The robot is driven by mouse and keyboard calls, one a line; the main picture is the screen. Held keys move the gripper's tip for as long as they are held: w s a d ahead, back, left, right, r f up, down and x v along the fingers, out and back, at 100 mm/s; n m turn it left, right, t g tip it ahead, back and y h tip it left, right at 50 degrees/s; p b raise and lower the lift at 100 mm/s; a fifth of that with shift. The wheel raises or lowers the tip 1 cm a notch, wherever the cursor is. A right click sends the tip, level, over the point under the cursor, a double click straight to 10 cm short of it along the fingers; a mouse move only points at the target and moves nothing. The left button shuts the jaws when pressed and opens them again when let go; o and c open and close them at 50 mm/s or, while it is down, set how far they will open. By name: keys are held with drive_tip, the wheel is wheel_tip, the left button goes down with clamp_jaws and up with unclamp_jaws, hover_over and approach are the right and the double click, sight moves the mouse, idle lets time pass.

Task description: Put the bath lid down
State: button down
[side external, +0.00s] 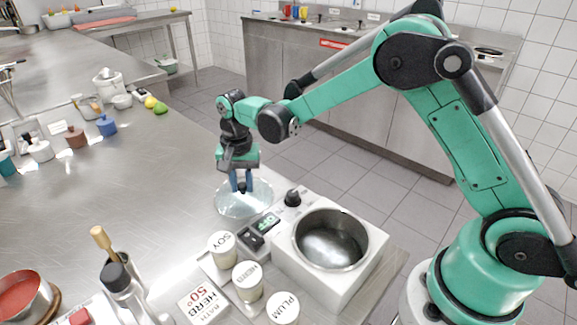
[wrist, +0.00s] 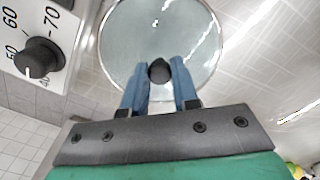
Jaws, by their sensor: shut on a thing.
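The bath lid (side external: 243,203) is a round, clear glass disc with a thin rim and a dark knob in the middle. It lies flat at or just above the steel counter, left of the water bath (side external: 318,262); I cannot tell whether it touches the counter. My gripper (side external: 241,186) points down over the lid with its blue fingers shut on the knob. In the wrist view the lid (wrist: 190,25) fills the top middle, and the fingers of my gripper (wrist: 160,80) sit on both sides of the knob (wrist: 160,71). The bath's round steel well (side external: 330,240) is uncovered.
Jars labelled SOY (side external: 222,245), HERB (side external: 248,278) and PLUM (side external: 283,306) stand in front of the bath. A card reading HERB 50° (side external: 203,302) lies beside them. Counter left of the lid is clear.

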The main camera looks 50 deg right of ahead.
drive_tip(key=shift+f, duration=0.15)
drive_tip(key=c, duration=0.7)
unclamp_jaws()
drive_tip(key=shift+o, duration=0.2)
